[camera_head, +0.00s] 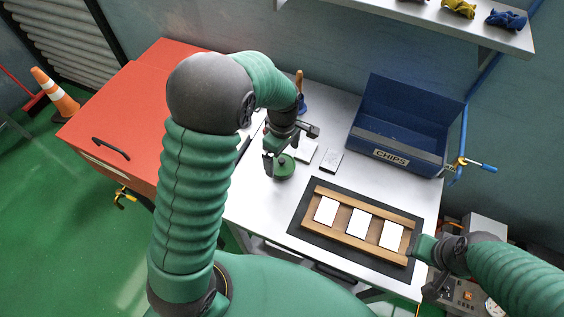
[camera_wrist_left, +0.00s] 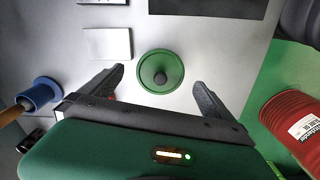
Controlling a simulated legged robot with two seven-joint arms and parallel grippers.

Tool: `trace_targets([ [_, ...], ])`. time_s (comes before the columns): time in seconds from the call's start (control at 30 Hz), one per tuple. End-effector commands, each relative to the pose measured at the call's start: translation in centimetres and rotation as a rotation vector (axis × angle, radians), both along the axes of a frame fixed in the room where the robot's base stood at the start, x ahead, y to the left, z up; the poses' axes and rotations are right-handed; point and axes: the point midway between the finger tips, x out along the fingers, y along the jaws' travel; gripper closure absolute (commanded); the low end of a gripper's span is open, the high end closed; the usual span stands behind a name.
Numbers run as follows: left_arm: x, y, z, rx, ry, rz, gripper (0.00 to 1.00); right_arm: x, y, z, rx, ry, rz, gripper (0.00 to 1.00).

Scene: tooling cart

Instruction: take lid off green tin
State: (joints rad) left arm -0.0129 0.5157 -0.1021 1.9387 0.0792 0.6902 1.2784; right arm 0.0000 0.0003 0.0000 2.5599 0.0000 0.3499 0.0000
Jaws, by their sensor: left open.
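The green tin (camera_head: 284,167) stands on the light cart top, below my left gripper (camera_head: 285,152) in the head view. In the left wrist view its round green lid (camera_wrist_left: 173,66) with a dark central knob (camera_wrist_left: 160,78) is seen from above. My left gripper (camera_wrist_left: 158,85) is open, with one finger on each side of the lid in the picture and nothing between them. The tin's body is hidden under the lid. My right gripper (camera_head: 430,250) is at the right edge of the cart, beside the wooden frame; its fingers cannot be made out clearly.
A wooden frame (camera_head: 322,190) with white plates lies on a dark mat (camera_head: 300,232). A blue CHIPS box (camera_head: 405,158) stands at the back right. White blocks (camera_head: 330,160) lie near the tin. A blue-based wooden-handled tool (camera_wrist_left: 40,94) and a red can (camera_wrist_left: 290,120) show in the wrist view.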

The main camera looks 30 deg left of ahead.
Motion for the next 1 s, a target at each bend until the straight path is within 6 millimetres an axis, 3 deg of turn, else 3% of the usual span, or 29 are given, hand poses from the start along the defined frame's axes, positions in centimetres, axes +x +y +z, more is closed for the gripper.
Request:
trace_targets([
  [0.13, 0.0, 0.1, -2.4, -0.001, 0.003, 0.000, 0.00, 0.0, 0.0, 0.2, 0.000, 0.000, 0.000, 0.64],
  [0.37, 0.1, 0.1, -2.8, 0.000, 0.000, -0.001, 0.00, 0.0, 0.0, 0.1, 0.000, 0.000, 0.000, 0.64],
  [0.83, 0.1, 0.1, -2.8, 0.000, 0.000, -0.001, 0.59, 0.0, 0.0, 0.1, 0.000, 0.000, 0.000, 0.64],
  [1.0, 0.1, 0.1, -2.8, 0.000, 0.000, -0.001, 0.62, 0.0, 0.0, 0.1, 0.000, 0.000, 0.000, 0.64],
])
